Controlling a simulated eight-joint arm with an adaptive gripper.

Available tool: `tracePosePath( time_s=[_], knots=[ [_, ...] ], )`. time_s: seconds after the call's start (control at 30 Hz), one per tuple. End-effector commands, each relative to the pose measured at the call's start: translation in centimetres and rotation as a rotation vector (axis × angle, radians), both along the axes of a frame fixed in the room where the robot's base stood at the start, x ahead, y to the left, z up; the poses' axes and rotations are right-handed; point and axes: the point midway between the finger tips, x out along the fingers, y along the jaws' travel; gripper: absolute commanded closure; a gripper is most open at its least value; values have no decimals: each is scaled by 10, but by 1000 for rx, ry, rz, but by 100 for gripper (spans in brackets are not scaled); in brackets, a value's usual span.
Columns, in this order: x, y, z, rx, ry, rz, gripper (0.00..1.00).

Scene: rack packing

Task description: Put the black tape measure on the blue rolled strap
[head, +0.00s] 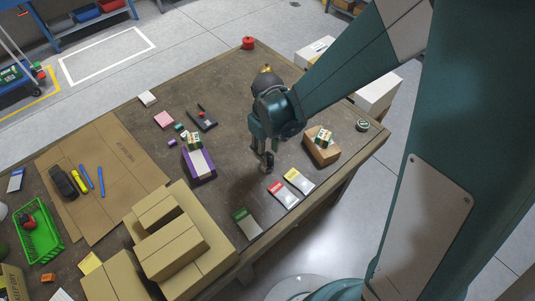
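My gripper (267,165) points down over the middle of the brown table, to the right of a purple tray. Its fingers are small and dark here, and I cannot tell whether they are open or shut on something. I cannot surely pick out the black tape measure; a black item with a red part (202,118) lies left of my gripper, and a larger black object (63,182) lies on the cardboard at the left. I cannot surely pick out the blue rolled strap; small teal and purple items lie near the purple tray, too small to identify.
The purple tray (213,174) and a brown box (310,152) stand on either side of my gripper. Packets (283,194) lie in front. Stacked cardboard boxes (173,245) and a green basket (55,240) fill the left front. The table's back middle is mostly clear.

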Motion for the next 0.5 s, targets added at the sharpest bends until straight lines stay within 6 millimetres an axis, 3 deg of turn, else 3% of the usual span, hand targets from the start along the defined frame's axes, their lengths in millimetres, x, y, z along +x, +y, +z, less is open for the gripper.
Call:
tracePosePath(
  time_s=[0.5],
  knots=[
    [0,0,63,0,0,0,66]
  ],
)
